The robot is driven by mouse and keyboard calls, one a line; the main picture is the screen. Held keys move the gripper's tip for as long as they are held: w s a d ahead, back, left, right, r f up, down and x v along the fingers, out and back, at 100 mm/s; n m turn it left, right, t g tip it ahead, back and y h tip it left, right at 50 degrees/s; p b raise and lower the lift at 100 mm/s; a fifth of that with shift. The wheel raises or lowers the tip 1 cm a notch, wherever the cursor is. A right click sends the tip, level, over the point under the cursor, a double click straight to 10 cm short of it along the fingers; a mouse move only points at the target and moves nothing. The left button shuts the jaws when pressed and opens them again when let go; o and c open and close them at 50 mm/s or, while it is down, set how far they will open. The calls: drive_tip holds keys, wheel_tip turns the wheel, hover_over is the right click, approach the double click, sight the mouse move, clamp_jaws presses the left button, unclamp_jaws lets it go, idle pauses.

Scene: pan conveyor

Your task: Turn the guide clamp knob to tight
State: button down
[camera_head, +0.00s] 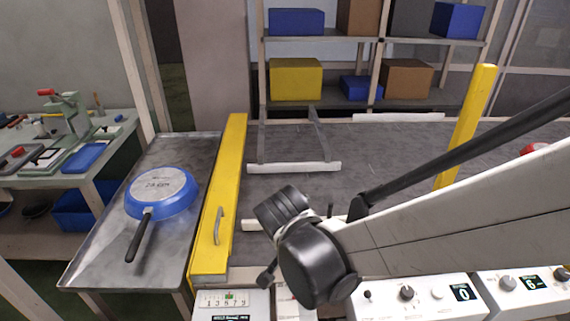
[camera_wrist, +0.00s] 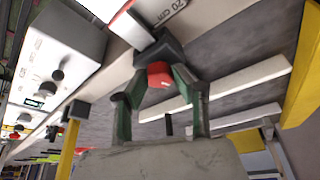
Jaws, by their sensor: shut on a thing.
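In the wrist view, the red knob (camera_wrist: 158,70) sits between the green-sided fingers of my gripper (camera_wrist: 160,80), against a dark clamp block (camera_wrist: 158,52). My gripper is shut on the knob, with a finger on each side. The dark block stands by a pale rail with a "20 cm" mark. The knob's pointer or tightness mark cannot be made out. In the head view, my dark arm end covers this spot, and the knob and fingertips are hidden.
Pale guide bars (camera_head: 295,168) lie over the grey conveyor (camera_head: 375,150). Yellow barriers (camera_head: 228,190) stand at its sides. A blue pan (camera_head: 160,192) lies on the metal table at left. Control boxes (camera_head: 430,305) with knobs line the front edge, close to my arm.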

idle(0.4)
drive_tip(key=c, duration=1.4)
unclamp_jaws()
drive_tip(key=shift+v, duration=6)
drive_tip(key=shift+a, duration=0.1)
